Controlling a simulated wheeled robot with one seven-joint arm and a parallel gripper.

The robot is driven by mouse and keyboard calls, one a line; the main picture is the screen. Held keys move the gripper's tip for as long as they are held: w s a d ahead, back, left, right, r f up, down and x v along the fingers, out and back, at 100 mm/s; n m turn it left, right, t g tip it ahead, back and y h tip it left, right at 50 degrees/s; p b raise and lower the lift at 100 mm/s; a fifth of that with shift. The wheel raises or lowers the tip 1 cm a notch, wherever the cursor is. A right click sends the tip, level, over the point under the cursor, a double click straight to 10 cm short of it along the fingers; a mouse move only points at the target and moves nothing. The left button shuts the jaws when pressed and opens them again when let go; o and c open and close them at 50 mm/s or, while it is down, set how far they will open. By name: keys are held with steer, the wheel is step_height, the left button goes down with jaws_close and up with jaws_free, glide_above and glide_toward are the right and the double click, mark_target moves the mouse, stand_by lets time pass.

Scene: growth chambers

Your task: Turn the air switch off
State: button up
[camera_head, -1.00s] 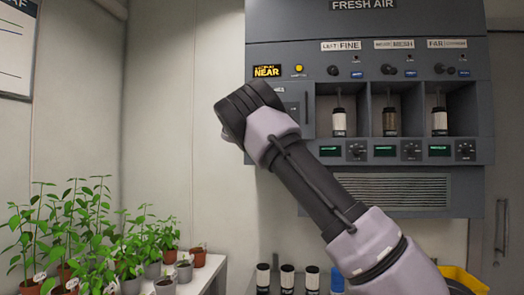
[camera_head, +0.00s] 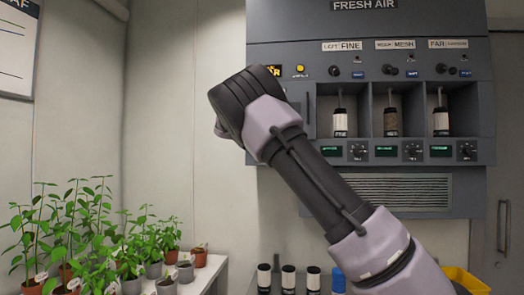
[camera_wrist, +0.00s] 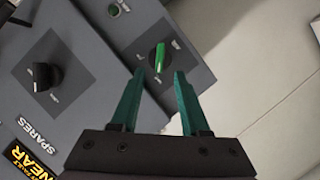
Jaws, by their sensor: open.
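A rotary switch with a green handle (camera_wrist: 159,57) sits on a grey panel in the wrist view; it looks like the air switch. Its handle runs nearly upright in the picture, and the small labels around it are unreadable. My gripper (camera_wrist: 160,74) is open, with its two teal fingers on either side of the lower end of the handle. Nothing is between the fingers except the view of the panel, and I cannot tell whether they touch the handle. In the head view my arm hides the gripper and the switch.
A black knob (camera_wrist: 43,76) and a green lamp (camera_wrist: 113,10) are near the switch. The fresh air cabinet (camera_head: 415,20) has three bays with cylinders. Potted plants (camera_head: 75,230) stand lower left on a white bench (camera_head: 208,272). Dark-capped cylinders (camera_head: 288,279) stand below the cabinet.

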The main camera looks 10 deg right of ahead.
steer(key=v, duration=0.6)
steer(key=shift+s, duration=0.1)
